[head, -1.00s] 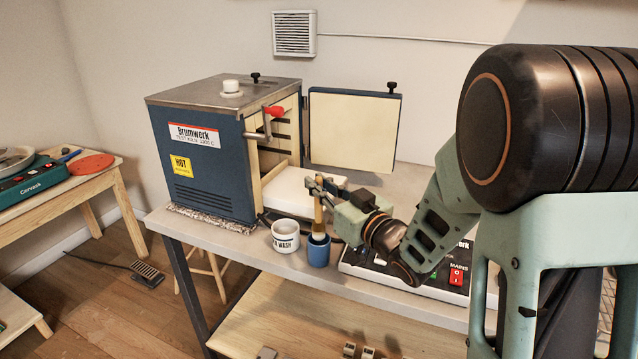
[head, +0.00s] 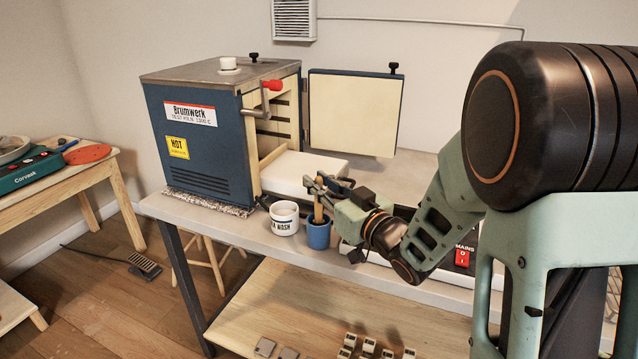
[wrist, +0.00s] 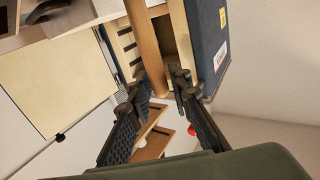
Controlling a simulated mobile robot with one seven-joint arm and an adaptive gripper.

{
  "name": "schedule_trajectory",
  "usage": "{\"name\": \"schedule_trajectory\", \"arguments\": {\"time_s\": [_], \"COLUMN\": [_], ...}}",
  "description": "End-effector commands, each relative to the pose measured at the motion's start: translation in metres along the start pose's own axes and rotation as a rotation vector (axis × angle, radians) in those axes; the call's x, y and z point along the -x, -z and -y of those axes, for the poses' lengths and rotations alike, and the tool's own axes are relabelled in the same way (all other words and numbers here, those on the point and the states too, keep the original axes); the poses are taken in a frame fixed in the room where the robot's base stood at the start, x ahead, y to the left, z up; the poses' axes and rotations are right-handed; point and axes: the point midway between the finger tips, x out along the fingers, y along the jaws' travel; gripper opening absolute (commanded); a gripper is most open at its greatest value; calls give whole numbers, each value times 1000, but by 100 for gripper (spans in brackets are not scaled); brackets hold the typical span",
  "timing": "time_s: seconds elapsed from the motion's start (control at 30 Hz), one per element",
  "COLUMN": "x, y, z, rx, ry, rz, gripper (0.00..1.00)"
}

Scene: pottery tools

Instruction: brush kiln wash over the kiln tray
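The kiln tray looks like a white slab (head: 318,163) lying flat at the kiln's open front. A white pot with partly hidden lettering ending in "WASH" (head: 285,219) stands on the bench in front of it. A wooden-handled brush (head: 318,209) stands upright in a blue cup (head: 318,236) beside the pot. Its lower end is hidden in the cup. My gripper (head: 322,186) is around the upper handle. In the wrist view, the handle (wrist: 144,45) runs between the two fingers (wrist: 160,88), with a gap visible on the right finger's side.
The blue kiln (head: 205,135) stands at the bench's left, its door (head: 352,115) swung open behind the slab. A control box with a red mains switch (head: 462,258) lies right of the cup, partly behind my arm. The bench behind the gripper is clear.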

Motion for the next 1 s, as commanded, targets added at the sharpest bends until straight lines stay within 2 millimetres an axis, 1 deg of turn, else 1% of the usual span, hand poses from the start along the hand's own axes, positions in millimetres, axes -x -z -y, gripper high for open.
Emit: {"name": "schedule_trajectory", "arguments": {"time_s": [0.03,0.1,0.33,0.43,0.57,0.7,0.8,0.9,0.97,1.0], "x": [0,0,0,5,22,47,61,71,74,77], "y": [0,0,0,0,0,0,0,0,1,3], "z": [0,0,0,-1,-2,-2,-1,-1,-7,-16], "rx": [0,0,0,0,0,0,1,0,1,2], "ry": [0,0,0,-1,-4,-4,-3,-3,-16,-35], "rz": [0,0,0,1,1,1,0,1,2,5], "gripper": [26,32,32,32,32,32,32,32,32,32]}}
